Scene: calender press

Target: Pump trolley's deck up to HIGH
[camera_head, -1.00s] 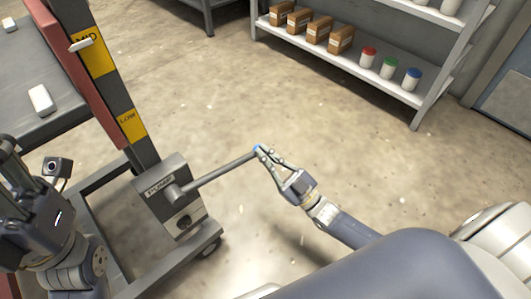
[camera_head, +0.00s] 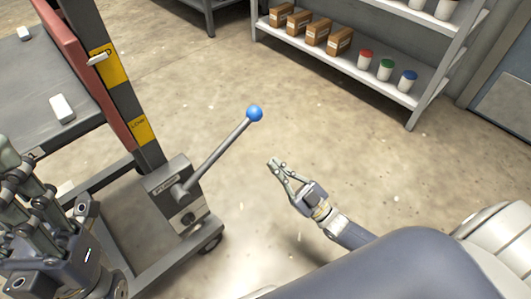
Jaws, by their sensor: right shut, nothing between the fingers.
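The trolley's pump box (camera_head: 178,195) is at the lower left centre, marked PUMP. Its lever (camera_head: 218,152) slants up to the right and ends in a blue knob (camera_head: 254,113). The grey deck (camera_head: 35,75) is at the left beside the mast (camera_head: 104,85). A white pointer (camera_head: 97,59) lies across the upper yellow label (camera_head: 110,67); a lower label (camera_head: 141,129) reads LOW. My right gripper (camera_head: 274,163) is shut and empty, below and right of the knob, apart from it. My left gripper (camera_head: 15,170) is at the lower left edge; its fingertips are unclear.
White blocks (camera_head: 62,109) lie on the deck. A shelf (camera_head: 345,65) at the top right holds brown boxes (camera_head: 315,32) and capped jars (camera_head: 386,70). The floor (camera_head: 330,125) between the shelf and my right gripper is clear.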

